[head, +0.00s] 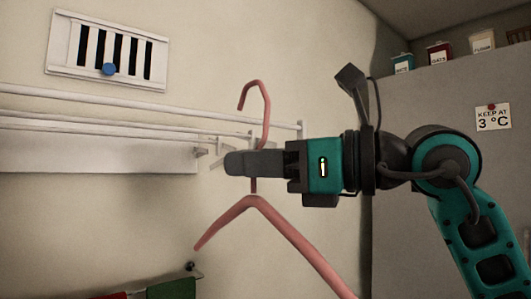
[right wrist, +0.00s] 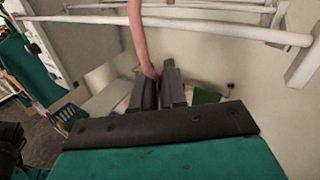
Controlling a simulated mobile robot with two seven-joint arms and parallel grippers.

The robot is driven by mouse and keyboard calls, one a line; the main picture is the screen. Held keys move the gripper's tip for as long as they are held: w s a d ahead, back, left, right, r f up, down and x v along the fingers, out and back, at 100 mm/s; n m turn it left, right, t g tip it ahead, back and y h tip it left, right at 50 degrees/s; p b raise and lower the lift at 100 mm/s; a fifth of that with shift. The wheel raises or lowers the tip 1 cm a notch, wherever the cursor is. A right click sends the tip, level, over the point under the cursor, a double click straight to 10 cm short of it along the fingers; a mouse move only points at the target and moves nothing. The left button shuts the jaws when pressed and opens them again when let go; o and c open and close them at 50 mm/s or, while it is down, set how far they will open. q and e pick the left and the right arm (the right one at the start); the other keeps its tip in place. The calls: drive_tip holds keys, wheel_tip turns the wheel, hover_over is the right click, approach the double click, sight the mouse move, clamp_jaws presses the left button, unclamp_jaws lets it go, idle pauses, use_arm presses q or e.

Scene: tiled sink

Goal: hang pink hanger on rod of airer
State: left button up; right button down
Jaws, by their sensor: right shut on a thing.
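My right gripper (head: 256,163) is shut on the neck of the pink hanger (head: 290,238) in the head view. The hook sticks up above the fingers and opens to the left; the shoulders slope down below. The hanger also shows between the fingers in the right wrist view (right wrist: 138,35). The white airer (head: 150,132) with several rods is on the wall, to the left of and behind the gripper. A rod (right wrist: 190,29) also crosses the top of the right wrist view. In the head view the hook overlaps the rod ends; I cannot tell whether they touch. My left gripper is not in view.
A white vent (head: 106,50) with a blue knob is on the wall above the airer. A grey fridge-like cabinet (head: 425,120) stands at the right with several tins on top. Red and green cloths (head: 170,289) hang low on the wall.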

sight(245, 196)
drive_tip(key=shift+w+a, duration=0.45)
drive_tip(key=shift+w, duration=0.15)
drive_tip(key=shift+f+b, duration=1.1)
drive_tip(key=shift+f, duration=0.3)
